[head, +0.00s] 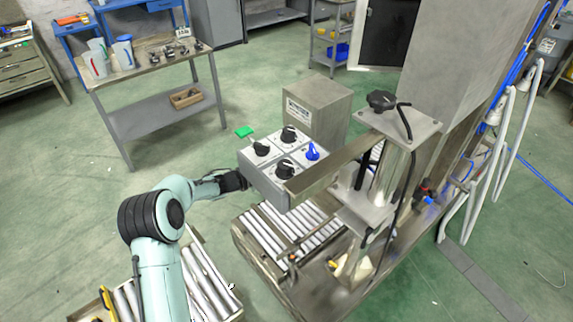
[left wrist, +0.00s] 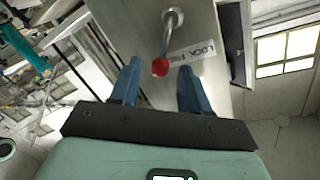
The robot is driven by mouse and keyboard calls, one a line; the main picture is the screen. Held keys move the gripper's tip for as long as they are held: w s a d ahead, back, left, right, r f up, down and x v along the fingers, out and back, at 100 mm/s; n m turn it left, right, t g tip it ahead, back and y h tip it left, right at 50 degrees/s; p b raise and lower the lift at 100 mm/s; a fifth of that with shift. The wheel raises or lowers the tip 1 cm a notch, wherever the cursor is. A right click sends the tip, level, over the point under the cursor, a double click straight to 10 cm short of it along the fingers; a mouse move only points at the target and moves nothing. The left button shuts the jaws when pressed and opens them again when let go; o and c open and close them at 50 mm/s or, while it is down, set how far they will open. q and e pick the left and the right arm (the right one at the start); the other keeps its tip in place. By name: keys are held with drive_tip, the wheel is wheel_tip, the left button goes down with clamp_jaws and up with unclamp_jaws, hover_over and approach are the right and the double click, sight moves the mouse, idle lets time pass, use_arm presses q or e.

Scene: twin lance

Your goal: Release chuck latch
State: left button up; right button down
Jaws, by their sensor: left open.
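In the left wrist view a metal lever with a red ball knob (left wrist: 160,68) hangs from a grey metal face (left wrist: 195,20) with a label (left wrist: 190,55) that seems to read "LOCK" and a second, unclear word. My left gripper (left wrist: 157,72) is open, its two blue fingers on either side of the red knob, with a gap visible on both sides. In the head view my left arm reaches to the left side of the grey control box (head: 262,185). Its fingertips and the lever are hidden there. My right gripper is not in view.
The control box carries several black knobs and one blue knob (head: 312,150). A machine column (head: 385,185) and a roller bed (head: 285,235) stand close by. A bench (head: 150,65) is at back left; green floor between is clear.

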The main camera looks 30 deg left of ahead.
use_arm(q)
drive_tip(key=b+v, duration=0.1)
drive_tip(key=v, duration=1)
drive_tip(key=shift+s, duration=0.15)
drive_tip(key=d+f+n+g+y, duration=0.15)
drive_tip(key=d+f+n, duration=0.25)
drive_tip(key=f, duration=0.4)
drive_tip(key=d+f+n+g+y+p, duration=0.15)
drive_tip(key=d+f+n, duration=0.25)
drive_tip(key=f, duration=0.4)
drive_tip(key=d+f+n+g+y, duration=0.1)
drive_tip(key=d+f+n+y, duration=0.25)
drive_tip(key=f, duration=0.55)
drive_tip(key=s+d+f+n+g, duration=0.3)
drive_tip(key=s+d+f+g, duration=0.1)
drive_tip(key=s+d+f, duration=0.35)
drive_tip(key=s+d+f+g, duration=0.1)
drive_tip(key=s+d+g, duration=0.1)
drive_tip(key=s+d, duration=0.2)
drive_tip(key=s+d+f+n+g+h+p, duration=0.1)
drive_tip(key=s+d+g, duration=0.2)
drive_tip(key=s, duration=0.7)
drive_tip(key=s+d+f+n+g+h, duration=0.1)
drive_tip(key=s+d+g, duration=0.2)
drive_tip(key=s+d, duration=0.2)
drive_tip(key=shift+s+f, duration=0.2)
drive_tip(key=shift+s, duration=0.8)
